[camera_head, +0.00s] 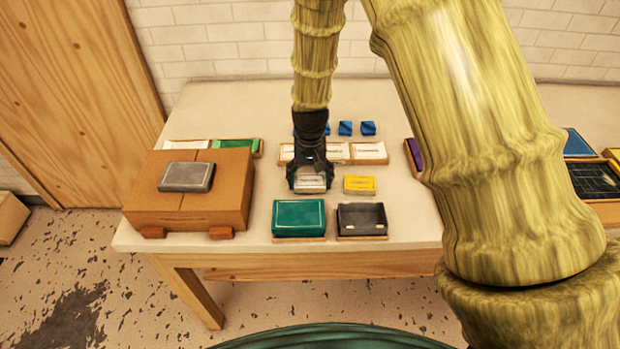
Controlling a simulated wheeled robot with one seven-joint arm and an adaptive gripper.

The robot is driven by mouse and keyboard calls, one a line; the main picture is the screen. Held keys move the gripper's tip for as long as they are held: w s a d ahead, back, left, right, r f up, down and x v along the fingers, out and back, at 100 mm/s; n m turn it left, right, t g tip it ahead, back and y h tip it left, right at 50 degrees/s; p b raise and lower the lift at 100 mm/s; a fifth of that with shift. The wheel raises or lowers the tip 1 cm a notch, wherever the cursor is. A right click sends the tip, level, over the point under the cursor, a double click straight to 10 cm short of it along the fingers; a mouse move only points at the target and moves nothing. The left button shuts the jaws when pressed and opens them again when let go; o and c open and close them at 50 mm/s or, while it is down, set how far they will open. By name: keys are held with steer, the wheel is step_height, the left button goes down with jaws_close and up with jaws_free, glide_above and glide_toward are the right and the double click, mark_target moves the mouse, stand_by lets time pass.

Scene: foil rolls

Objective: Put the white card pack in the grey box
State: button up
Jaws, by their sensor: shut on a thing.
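The white card pack (311,183) is between the fingers of my gripper (310,180), which points down and is shut on it. The pack is at or just above the table top; I cannot tell which. The open grey box (361,219) stands near the table's front edge, to the right of and nearer than my gripper. Its inside looks empty. My gripper hides the upper part of the pack.
A green box (298,217) stands left of the grey box. A yellow pack (359,185) lies right of my gripper. A brown case (193,190) carries a grey pack (187,177). White packs (368,151) and blue blocks (345,128) stand behind. Bare table (410,225) lies right of the grey box.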

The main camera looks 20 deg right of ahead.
mark_target(310, 180)
steer(key=shift+f, duration=0.35)
steer(key=o, duration=1)
steer(key=shift+f, duration=0.15)
steer(key=shift+o, duration=0.2)
steer(key=shift+r, duration=0.2)
step_height(310, 180, up, 12)
steer(key=b, duration=0.3)
